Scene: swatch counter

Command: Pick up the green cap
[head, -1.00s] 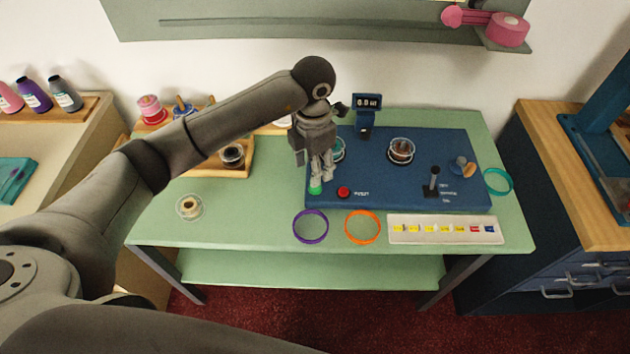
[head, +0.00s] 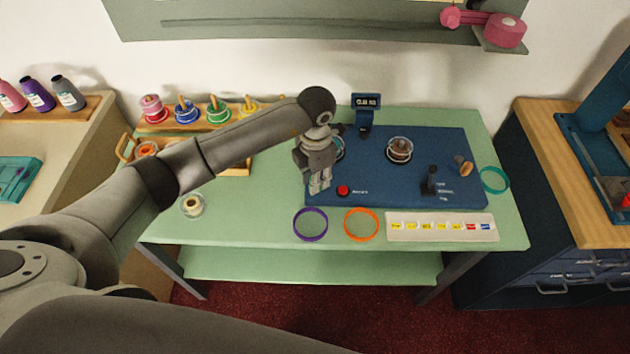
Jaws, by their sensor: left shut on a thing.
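My left gripper (head: 319,188) comes in from the left and points down over the left front part of the blue board (head: 385,190). It is shut on the green cap, which the fingers now hide from this camera. I cannot tell how high the fingertips are above the board. My right gripper is not in view.
A red button (head: 343,190), a black lever (head: 430,180) and a wire spool (head: 399,150) are on the board. A display (head: 366,102) stands behind. Purple (head: 310,238), orange (head: 361,238) and teal (head: 508,182) rings and a swatch strip (head: 440,239) lie around it.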

